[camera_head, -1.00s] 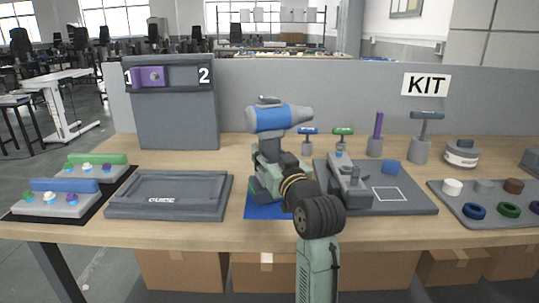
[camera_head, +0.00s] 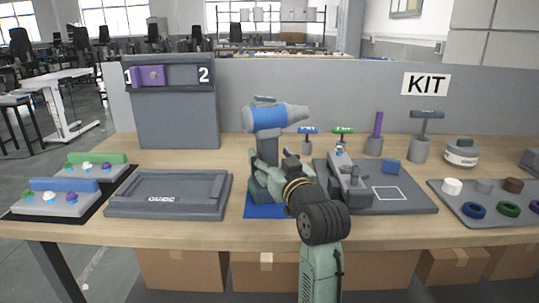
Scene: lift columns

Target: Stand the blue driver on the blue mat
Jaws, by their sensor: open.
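The blue driver (camera_head: 278,118) is upright, its blue body level at the top and its nose pointing right. Its grey handle (camera_head: 267,145) runs down behind my gripper. The blue mat (camera_head: 262,212) lies on the table, mostly covered by my gripper and arm. My gripper (camera_head: 266,170) is open, low over the mat and in front of the driver's lower handle. The driver's foot is hidden, so I cannot see its contact with the mat or whether the fingers touch the handle.
A grey guide tray (camera_head: 168,208) lies left of the mat. A grey fixture board (camera_head: 400,205) with a clamp is close on the right. Small blue (camera_head: 308,133) and green (camera_head: 343,132) T-handled tools stand behind. A grey panel (camera_head: 178,115) stands at back left.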

